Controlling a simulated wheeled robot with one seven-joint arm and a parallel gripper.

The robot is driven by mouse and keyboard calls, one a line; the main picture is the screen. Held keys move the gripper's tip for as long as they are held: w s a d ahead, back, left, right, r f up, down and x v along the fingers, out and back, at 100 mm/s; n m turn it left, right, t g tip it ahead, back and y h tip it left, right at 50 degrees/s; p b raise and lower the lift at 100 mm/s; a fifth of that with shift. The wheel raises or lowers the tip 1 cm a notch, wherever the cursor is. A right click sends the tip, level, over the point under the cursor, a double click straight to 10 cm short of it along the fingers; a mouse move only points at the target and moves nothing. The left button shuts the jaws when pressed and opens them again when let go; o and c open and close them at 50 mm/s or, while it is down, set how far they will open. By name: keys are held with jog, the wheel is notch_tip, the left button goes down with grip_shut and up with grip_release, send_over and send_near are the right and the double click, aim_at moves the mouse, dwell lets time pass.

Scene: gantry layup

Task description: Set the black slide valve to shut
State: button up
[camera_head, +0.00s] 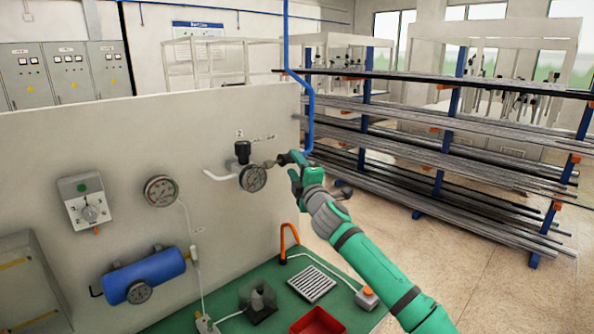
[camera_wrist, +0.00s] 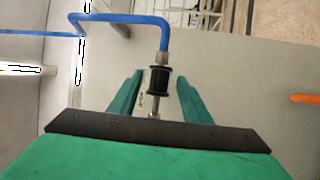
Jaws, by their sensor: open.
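The black slide valve (camera_wrist: 160,93) is a short black sleeve with pale metal fittings, in line with the blue pipe (camera_wrist: 165,38). In the head view it shows as a small dark piece (camera_head: 284,159) at the panel's right edge, partly hidden by my gripper. My gripper (camera_wrist: 160,82) is open, with one green finger on each side of the sleeve. A gap shows between the sleeve and each finger, so I see no contact. Whether the sleeve stands open or shut I cannot tell.
A pressure gauge (camera_head: 253,178) and a black regulator knob (camera_head: 242,150) sit just left of the valve on the grey panel (camera_head: 130,140). Below are an orange hook (camera_head: 289,238), a red tray (camera_head: 318,322) and a green bench top (camera_head: 345,300). A pipe rack (camera_head: 440,160) stands behind.

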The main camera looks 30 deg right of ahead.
jog(key=shift+v, duration=0.95)
jog(key=shift+a, duration=0.15)
